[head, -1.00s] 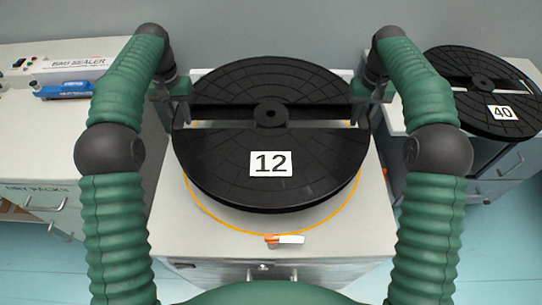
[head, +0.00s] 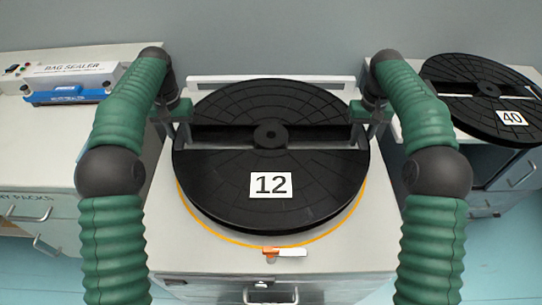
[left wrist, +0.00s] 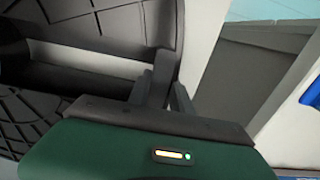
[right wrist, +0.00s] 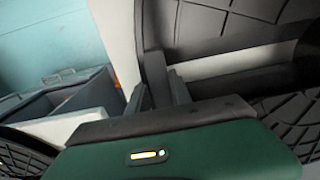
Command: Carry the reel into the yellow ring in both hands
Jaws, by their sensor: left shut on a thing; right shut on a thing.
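The black reel (head: 310,200) labelled 12 is in the middle of the head view, over the grey cabinet top. My left gripper (head: 181,129) is shut on the reel's left rim, also seen in the left wrist view (left wrist: 165,88). My right gripper (head: 363,129) is shut on the right rim, also seen in the right wrist view (right wrist: 163,88). I cannot tell whether the reel touches the cabinet top.
An orange and white tool (head: 284,252) lies at the cabinet top's front edge. A second black reel (head: 480,100) labelled 40 lies on the right cabinet. A blue and white bag sealer (head: 75,83) stands on the left counter. A low raised edge (head: 270,82) runs behind the reel.

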